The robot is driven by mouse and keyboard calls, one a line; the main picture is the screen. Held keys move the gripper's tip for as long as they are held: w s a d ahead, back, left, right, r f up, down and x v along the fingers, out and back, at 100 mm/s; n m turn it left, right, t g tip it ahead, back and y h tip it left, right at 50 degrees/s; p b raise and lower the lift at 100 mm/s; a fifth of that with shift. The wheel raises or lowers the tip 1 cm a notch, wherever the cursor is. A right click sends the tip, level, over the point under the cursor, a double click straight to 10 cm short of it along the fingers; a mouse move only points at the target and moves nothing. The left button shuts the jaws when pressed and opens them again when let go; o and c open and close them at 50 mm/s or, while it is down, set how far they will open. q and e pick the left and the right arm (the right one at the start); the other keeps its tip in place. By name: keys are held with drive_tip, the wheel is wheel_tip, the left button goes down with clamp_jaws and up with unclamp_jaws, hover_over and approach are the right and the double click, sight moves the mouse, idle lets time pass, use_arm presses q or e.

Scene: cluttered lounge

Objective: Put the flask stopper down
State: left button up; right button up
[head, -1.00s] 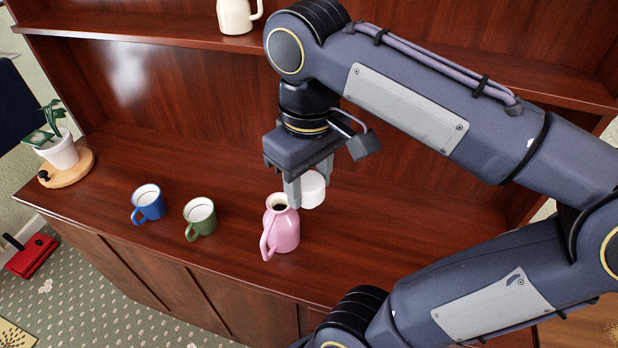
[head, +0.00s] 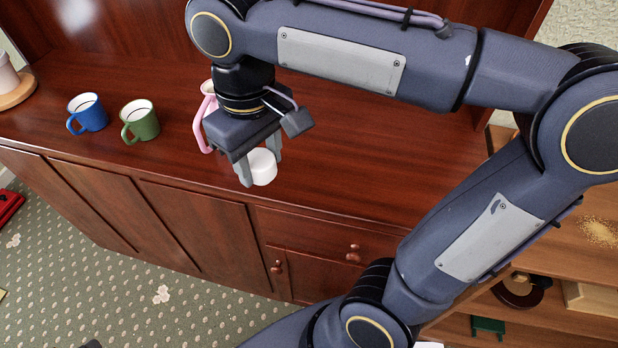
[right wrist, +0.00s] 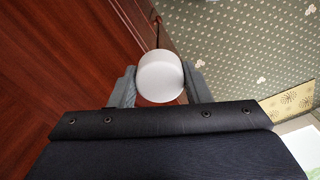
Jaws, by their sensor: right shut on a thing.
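The white round flask stopper (head: 262,167) is between the fingers of my right gripper (head: 260,165), which is shut on it. In the head view it shows at the front part of the red-brown cabinet top (head: 340,190); I cannot tell whether it touches the wood. In the right wrist view the stopper (right wrist: 160,77) sits between both fingertips, with the cabinet edge and the floor beyond it. The pink flask (head: 207,108) stands on the cabinet top behind my right gripper, mostly hidden by it. My left gripper is not in view.
A green mug (head: 141,122) and a blue mug (head: 88,113) stand left of the flask. A plant pot (head: 8,78) on a wooden base is at the far left. The cabinet top right of my gripper is clear. Its front edge is close.

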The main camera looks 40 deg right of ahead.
drive_tip(key=w+d+f, duration=0.9)
drive_tip(key=shift+b, duration=0.4)
drive_tip(key=shift+w+d+f, duration=0.15)
drive_tip(key=shift+d+f, duration=0.1)
drive_tip(key=shift+f, duration=0.05)
drive_tip(key=shift+w+d+f+b, duration=0.15)
drive_tip(key=shift+f+b, duration=0.15)
drive_tip(key=shift+f, duration=1.35)
drive_tip(key=shift+f, duration=0.45)
drive_tip(key=o, duration=1.1)
drive_tip(key=shift+r, duration=0.15)
